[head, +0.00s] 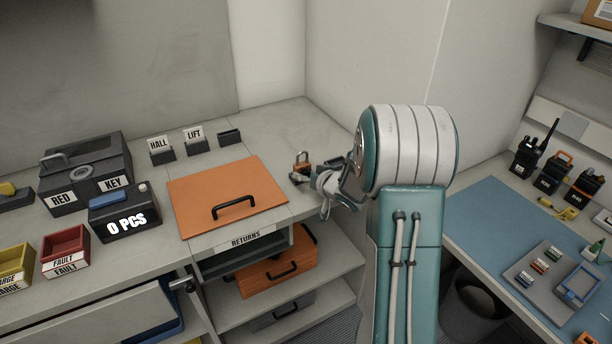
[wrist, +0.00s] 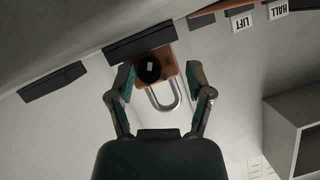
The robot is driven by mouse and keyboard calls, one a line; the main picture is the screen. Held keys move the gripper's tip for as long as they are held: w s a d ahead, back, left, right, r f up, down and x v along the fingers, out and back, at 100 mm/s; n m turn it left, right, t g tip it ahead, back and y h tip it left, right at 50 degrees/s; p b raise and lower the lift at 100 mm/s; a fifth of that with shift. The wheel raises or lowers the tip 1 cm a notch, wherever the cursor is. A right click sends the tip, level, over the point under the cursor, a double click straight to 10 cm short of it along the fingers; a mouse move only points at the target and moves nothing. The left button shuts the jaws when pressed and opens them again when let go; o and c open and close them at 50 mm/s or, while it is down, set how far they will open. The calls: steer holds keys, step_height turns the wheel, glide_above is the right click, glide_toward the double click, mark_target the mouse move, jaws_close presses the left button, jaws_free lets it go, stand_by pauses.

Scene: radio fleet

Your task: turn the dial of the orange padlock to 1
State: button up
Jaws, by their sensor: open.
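The orange padlock (wrist: 138,84) has a silver shackle and a round black dial (wrist: 150,68) with a small pale mark too small to read. In the head view the padlock (head: 302,164) is on the counter near the back wall, partly beside my gripper (head: 325,182). In the wrist view my gripper (wrist: 160,80) is open, with one finger on each side of the padlock body. The fingers appear close to its edges; I cannot tell whether they touch. The dial face is turned toward the wrist camera.
A dark block (wrist: 140,40) lies right by the padlock. An orange panel with a handle (head: 200,190) lies left on the counter. HALL (head: 160,148) and LIFT (head: 195,138) signs stand behind it. A blue mat (head: 490,215) with radios beyond is at right.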

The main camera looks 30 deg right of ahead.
steer(key=shift+d+f, duration=0.1)
steer(key=shift+d, duration=0.8)
steer(key=c, duration=0.5)
jaws_close()
steer(key=shift+a, duration=0.6)
steer(key=shift+d, duration=0.1)
steer(key=shift+n+h, duration=0.3)
steer(key=shift+n, duration=0.1)
steer(key=shift+f+n+h, duration=0.1)
steer(key=shift+n+h, duration=0.9)
steer(key=shift+n, duration=0.4)
steer(key=shift+s, duration=0.1)
